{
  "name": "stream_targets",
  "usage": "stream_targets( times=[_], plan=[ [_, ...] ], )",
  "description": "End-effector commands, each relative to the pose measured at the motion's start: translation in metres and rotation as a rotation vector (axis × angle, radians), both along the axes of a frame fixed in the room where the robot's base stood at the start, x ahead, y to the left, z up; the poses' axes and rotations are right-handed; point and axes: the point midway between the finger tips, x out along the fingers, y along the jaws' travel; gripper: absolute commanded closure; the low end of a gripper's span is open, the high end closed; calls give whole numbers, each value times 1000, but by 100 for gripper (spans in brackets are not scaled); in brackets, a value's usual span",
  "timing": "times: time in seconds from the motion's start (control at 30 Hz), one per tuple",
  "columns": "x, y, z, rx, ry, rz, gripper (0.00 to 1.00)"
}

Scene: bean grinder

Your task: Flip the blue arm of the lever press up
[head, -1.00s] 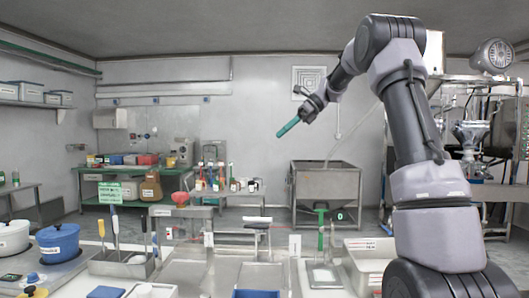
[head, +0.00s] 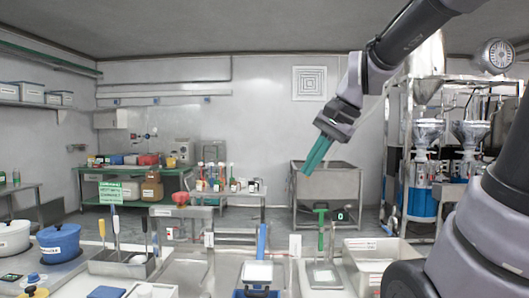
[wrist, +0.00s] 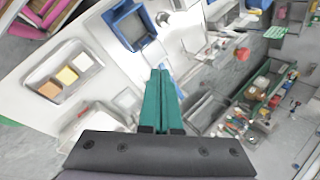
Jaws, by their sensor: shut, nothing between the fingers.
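A blue bar (head: 262,243), which looks like the lever press's blue arm, stands roughly upright at the table's front middle. Below it are a pale plate (head: 257,272) and a blue base, cut by the lower picture edge. A square blue frame (wrist: 132,24) shows at the top of the wrist view; I cannot tell if it is part of that press. My gripper (head: 307,172) has green fingers pointing down and left, above and right of the blue bar, apart from it. In the wrist view the fingers (wrist: 160,72) are together and empty.
A green-handled press (head: 321,215) stands right of the blue bar, with a white bin (head: 382,258) beyond it. A tool tray (head: 122,263) and a blue pot (head: 59,240) are at left. A metal sink (head: 325,190) stands behind. The air around my gripper is clear.

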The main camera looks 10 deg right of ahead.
Motion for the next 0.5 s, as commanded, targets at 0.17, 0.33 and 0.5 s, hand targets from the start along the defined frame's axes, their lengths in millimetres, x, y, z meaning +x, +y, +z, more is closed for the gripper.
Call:
stream_targets(
  times=[0.17, 0.33, 0.5],
  plan=[
    [-20, 28, -33, 145, 118, -21, 100],
    [-21, 58, -45, 343, 285, -107, 100],
    [-9, 85, -44, 561, 474, -223, 100]
  ],
)
